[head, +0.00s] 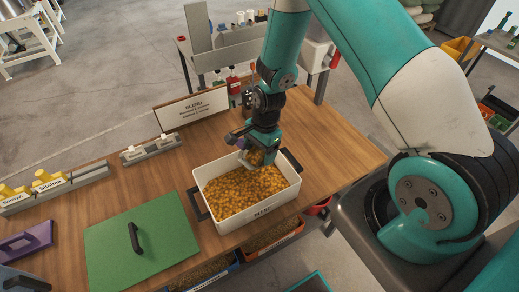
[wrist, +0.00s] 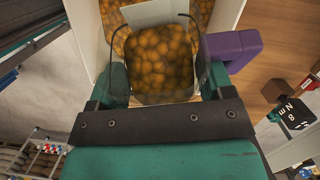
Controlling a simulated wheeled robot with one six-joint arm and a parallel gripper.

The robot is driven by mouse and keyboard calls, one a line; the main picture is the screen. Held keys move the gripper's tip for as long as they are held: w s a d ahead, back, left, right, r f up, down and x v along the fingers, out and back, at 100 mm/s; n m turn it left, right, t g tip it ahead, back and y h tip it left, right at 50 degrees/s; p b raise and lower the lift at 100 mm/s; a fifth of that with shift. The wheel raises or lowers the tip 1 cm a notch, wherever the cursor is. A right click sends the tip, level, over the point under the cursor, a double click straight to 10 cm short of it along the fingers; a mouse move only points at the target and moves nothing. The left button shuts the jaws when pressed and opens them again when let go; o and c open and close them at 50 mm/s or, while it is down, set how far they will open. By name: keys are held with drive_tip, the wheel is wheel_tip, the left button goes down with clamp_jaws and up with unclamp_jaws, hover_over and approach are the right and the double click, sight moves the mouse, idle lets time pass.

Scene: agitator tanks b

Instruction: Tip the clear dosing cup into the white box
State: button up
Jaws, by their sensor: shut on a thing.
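The white box (head: 262,213), with "BLEND" on its front, stands on the wooden table and is filled with golden-orange pellets. My gripper (head: 262,148) is over its far right part, pointing down. It is shut on the clear dosing cup (head: 254,158), which is partly hidden in the head view. In the wrist view the see-through cup (wrist: 160,70) sits between my fingers (wrist: 160,82), with golden pellets showing in or through it; I cannot tell which. The box wall (wrist: 86,30) shows beyond it. A purple block (wrist: 232,48) is beside the right finger.
A green board (head: 140,245) with a black handle lies left of the box. A white sign (head: 192,108) and a grey rack with white pieces (head: 150,150) stand behind. Bins (head: 275,238) hang below the front edge. Bare wood lies right of the box.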

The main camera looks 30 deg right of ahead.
drive_tip(key=shift+a+h, duration=0.1)
drive_tip(key=shift+h, duration=0.5)
drive_tip(key=shift+a+t+h, duration=0.1)
drive_tip(key=shift+t+h, duration=0.2)
drive_tip(key=shift+h, duration=0.2)
drive_tip(key=shift+f, duration=0.1)
drive_tip(key=shift+a+h+b, duration=0.15)
drive_tip(key=shift+h+b, duration=0.25)
drive_tip(key=shift+h, duration=0.2)
drive_tip(key=shift+s+f, duration=0.1)
drive_tip(key=shift+a+f+t+h+b, duration=0.1)
drive_tip(key=shift+a+t+h+b, duration=0.05)
drive_tip(key=shift+t+h+b, duration=0.3)
